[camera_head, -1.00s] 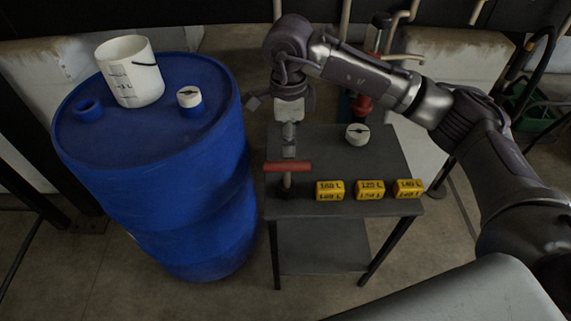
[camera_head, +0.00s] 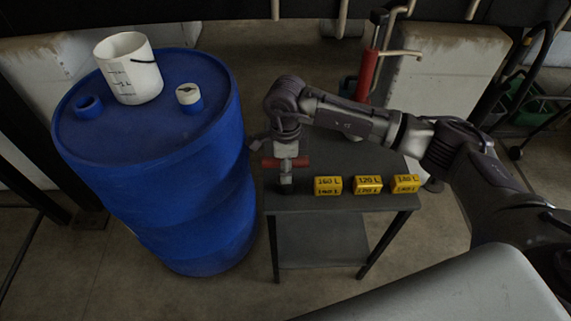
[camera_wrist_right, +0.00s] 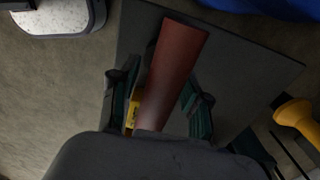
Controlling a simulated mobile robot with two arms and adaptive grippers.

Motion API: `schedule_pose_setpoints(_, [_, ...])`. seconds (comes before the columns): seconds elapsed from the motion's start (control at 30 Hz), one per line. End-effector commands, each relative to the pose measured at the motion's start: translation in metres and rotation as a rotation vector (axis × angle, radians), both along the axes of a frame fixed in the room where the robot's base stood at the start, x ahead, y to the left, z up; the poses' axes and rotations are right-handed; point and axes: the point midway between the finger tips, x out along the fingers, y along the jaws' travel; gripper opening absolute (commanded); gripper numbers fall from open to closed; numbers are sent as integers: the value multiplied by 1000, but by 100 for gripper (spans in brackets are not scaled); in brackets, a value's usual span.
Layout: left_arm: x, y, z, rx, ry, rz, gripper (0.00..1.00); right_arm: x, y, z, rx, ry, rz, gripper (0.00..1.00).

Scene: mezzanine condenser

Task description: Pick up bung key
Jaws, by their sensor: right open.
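The bung key shows as a red cross handle (camera_head: 296,162) above the left front part of the small dark table (camera_head: 345,203); its lower part is mostly hidden by my gripper. My right gripper (camera_head: 286,178) is at the key, pointing down. In the right wrist view the red handle (camera_wrist_right: 174,62) runs between the two open fingers of my right gripper (camera_wrist_right: 160,110), with a finger on each side. I cannot tell whether the fingers touch it. My left gripper is not in view.
Yellow blocks marked 160 L (camera_head: 328,186), 120 L (camera_head: 367,185) and 140 L (camera_head: 405,184) stand along the table's front edge. A blue drum (camera_head: 165,150) stands at left, bearing a white bucket (camera_head: 130,75) and a white-capped bung (camera_head: 188,95).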

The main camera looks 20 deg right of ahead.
Motion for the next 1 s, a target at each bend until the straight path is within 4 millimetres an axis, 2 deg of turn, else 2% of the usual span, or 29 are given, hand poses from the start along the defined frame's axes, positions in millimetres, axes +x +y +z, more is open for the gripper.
schedule_pose_setpoints(0.1, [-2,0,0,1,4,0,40,0,0,0,0,0,0,47])
schedule_pose_setpoints(0.4, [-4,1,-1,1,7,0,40,0,0,1,1,0,0,0])
schedule_pose_setpoints(0.83, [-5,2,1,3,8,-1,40,0,0,3,2,-2,0,0])
schedule_pose_setpoints(1.0, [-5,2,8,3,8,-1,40,1,0,16,1,-3,0,0])
